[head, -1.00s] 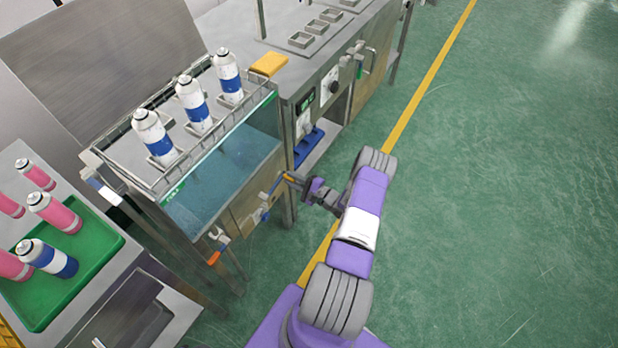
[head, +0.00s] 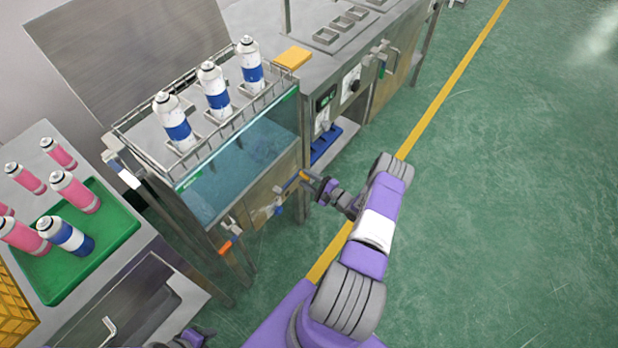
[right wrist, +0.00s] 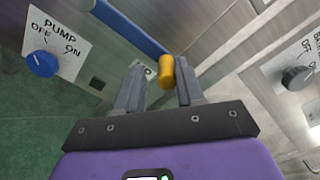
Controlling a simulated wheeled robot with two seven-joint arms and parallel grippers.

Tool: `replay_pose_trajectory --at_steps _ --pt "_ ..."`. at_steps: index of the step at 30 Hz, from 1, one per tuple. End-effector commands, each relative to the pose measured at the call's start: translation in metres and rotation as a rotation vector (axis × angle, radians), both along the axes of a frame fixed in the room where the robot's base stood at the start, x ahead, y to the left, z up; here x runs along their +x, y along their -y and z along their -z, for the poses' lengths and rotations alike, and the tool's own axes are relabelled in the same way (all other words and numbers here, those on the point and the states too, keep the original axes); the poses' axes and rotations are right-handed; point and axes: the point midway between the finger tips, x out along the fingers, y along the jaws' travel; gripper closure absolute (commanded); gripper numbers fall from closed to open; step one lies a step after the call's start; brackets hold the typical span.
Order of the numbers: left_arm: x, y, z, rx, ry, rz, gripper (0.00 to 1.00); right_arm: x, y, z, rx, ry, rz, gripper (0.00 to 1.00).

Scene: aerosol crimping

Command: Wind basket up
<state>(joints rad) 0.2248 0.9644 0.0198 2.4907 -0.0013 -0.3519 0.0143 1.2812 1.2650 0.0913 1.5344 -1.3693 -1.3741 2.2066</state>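The wire basket (head: 150,160) sits at the top of the glass-fronted water tank (head: 262,150), with three white-and-blue cans (head: 217,90) upright in it. A crank with an orange-yellow grip (head: 302,175) is on the tank's front; the grip also shows in the right wrist view (right wrist: 166,71). My right gripper (right wrist: 160,85) is at this grip, its fingers apart on either side, with a gap on the left and the grip close to the right finger. Contact is unclear. A small part of my left gripper (head: 195,338) shows at the bottom edge; its fingers are unclear.
A blue PUMP knob (right wrist: 41,63) and a grey knob (right wrist: 297,77) flank the gripper. A green tray (head: 112,240) with pink and blue cans lies at left. An orange-handled valve (head: 226,245) is on the tank front. The green floor at right is clear.

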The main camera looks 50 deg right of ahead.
Motion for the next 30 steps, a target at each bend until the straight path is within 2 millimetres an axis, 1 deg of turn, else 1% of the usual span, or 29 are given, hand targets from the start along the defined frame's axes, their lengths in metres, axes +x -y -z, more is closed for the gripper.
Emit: replay_pose_trajectory --at_steps 8,11,14,18,22,27,30 --pt "0.000 0.000 0.000 0.000 0.000 0.000 0.57 0.001 0.002 -0.003 -0.003 0.006 0.002 0.55" --pt "0.000 0.000 -0.001 0.000 0.000 0.000 0.57 -0.002 0.002 -0.003 -0.004 0.007 0.003 0.55" --pt "0.000 0.000 -0.005 0.000 0.000 0.000 0.57 -0.014 0.004 -0.004 -0.004 0.005 0.004 0.55" --pt "0.000 0.000 -0.011 0.000 0.000 0.000 0.57 -0.039 0.005 -0.004 -0.003 0.004 0.004 0.55" --pt "0.000 0.000 -0.014 0.000 0.000 0.000 0.57 -0.059 0.006 -0.003 -0.003 0.004 0.004 0.55" --pt "0.000 0.000 -0.016 0.000 0.000 0.000 0.57 -0.073 0.006 -0.003 -0.002 0.004 0.003 0.55" --pt "0.000 0.000 -0.016 0.000 0.000 0.000 0.57 -0.075 0.006 -0.002 -0.002 0.005 0.002 0.55"
